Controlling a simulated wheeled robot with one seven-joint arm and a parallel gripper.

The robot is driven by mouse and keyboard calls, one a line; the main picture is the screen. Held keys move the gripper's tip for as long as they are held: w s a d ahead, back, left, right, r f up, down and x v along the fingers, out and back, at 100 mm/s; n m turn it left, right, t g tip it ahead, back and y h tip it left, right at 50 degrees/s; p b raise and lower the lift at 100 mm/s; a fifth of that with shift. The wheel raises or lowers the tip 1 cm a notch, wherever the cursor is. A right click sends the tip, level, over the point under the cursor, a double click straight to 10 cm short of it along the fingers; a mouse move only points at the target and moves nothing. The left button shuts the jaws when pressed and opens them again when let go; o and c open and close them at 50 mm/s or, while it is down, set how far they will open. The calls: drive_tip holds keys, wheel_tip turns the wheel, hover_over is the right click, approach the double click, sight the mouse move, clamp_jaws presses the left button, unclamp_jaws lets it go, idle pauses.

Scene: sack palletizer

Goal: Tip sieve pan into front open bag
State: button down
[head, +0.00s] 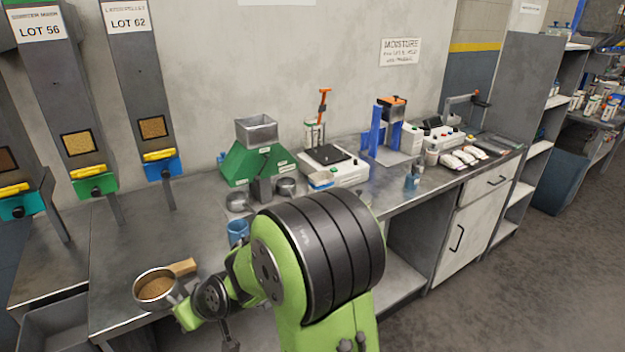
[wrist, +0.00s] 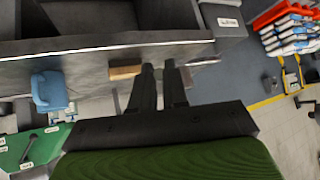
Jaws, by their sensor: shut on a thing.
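The sieve pan (head: 155,287) is a round metal pan with brown grain in it, at the lower left of the head view near the bench's front edge. It looks about level. My gripper (head: 180,308) is at the pan's near right side, shut on it; my wrist partly hides the grip. In the wrist view the fingers of my gripper (wrist: 158,68) are close together, and I cannot make out the pan there. A light wooden piece (head: 183,267) shows beside the pan; whether it is joined to it is unclear. I cannot identify the front open bag.
A blue mug (head: 237,232) stands on the bench right of the pan. A green stand with a metal hopper (head: 257,131) is behind it. A grey bin (head: 60,325) is at the lower left. Chutes with yellow handles (head: 88,172) line the left wall.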

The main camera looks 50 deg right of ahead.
drive_tip(key=s+d+r+m+h, duration=0.1)
drive_tip(key=d+r+m+h, duration=0.1)
drive_tip(key=d, duration=1.4)
drive_tip(key=s+d+r+m+h, duration=0.1)
drive_tip(key=d+r+m, duration=0.3)
drive_tip(key=d, duration=1.2)
wheel_tip(320, 180, up, 2)
drive_tip(key=shift+r+h, duration=0.15)
drive_tip(key=shift+h, duration=0.65)
drive_tip(key=shift+r, duration=0.1)
